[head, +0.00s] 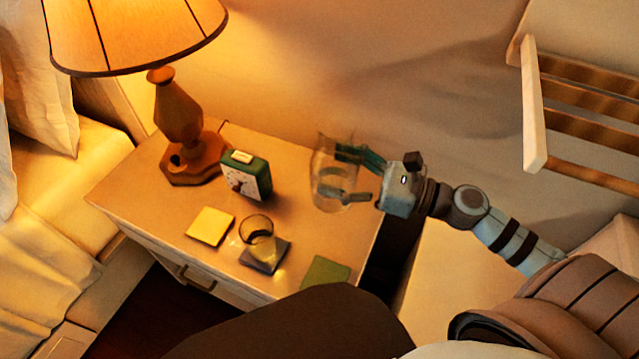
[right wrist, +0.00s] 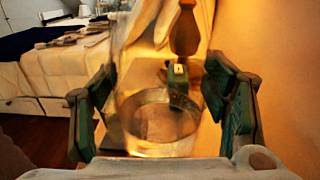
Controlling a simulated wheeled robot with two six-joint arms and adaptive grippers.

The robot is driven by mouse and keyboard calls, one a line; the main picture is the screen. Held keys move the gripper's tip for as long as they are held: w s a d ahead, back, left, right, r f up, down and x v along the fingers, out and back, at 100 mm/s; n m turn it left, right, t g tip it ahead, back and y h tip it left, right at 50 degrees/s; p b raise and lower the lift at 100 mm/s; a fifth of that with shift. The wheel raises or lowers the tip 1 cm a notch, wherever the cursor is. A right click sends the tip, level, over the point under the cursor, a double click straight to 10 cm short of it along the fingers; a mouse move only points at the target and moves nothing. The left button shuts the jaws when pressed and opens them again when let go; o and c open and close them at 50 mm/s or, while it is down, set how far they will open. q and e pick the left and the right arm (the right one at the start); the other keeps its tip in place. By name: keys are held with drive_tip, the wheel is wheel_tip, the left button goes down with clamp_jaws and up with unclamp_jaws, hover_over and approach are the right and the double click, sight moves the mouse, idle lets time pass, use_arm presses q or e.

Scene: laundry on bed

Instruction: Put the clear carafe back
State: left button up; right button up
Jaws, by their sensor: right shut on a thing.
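The clear carafe (head: 325,190) is upright at the back right of the nightstand (head: 150,200), near the wall. My right gripper (head: 348,175) reaches in from the right and is shut on the carafe, one finger on each side. In the right wrist view the carafe (right wrist: 160,128) fills the space between the green fingers, with a round rim or base ring visible. I cannot tell whether its bottom touches the nightstand top. My left gripper is not in view.
A lit lamp (head: 180,120) and a green clock (head: 247,176) stand left of the carafe. In front are a yellow coaster (head: 210,226), a drinking glass (head: 256,228) on a dark coaster (head: 265,264), and a bare green coaster (head: 325,272). A bed (head: 60,220) is at left.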

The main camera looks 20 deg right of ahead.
sight(341, 121)
use_arm(q)
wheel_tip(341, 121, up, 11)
drive_tip(key=p, duration=1)
use_arm(e)
drive_tip(key=w+d+r+m+t+h, duration=0.2)
drive_tip(key=w+r+m+h, duration=0.1)
drive_tip(key=w, duration=0.3)
drive_tip(key=w+d+r+m+t+h, duration=0.2)
drive_tip(key=w+h, duration=0.2)
drive_tip(key=w, duration=0.1)
drive_tip(key=shift+w+d+f+b, duration=0.1)
drive_tip(key=shift+w+f+b, duration=0.05)
drive_tip(key=shift+f+b, duration=4.55)
drive_tip(key=shift+w+d+f+b, duration=0.1)
drive_tip(key=shift+f+b, duration=3.7)
drive_tip(key=shift+f, duration=1.7)
drive_tip(key=o, duration=1.9)
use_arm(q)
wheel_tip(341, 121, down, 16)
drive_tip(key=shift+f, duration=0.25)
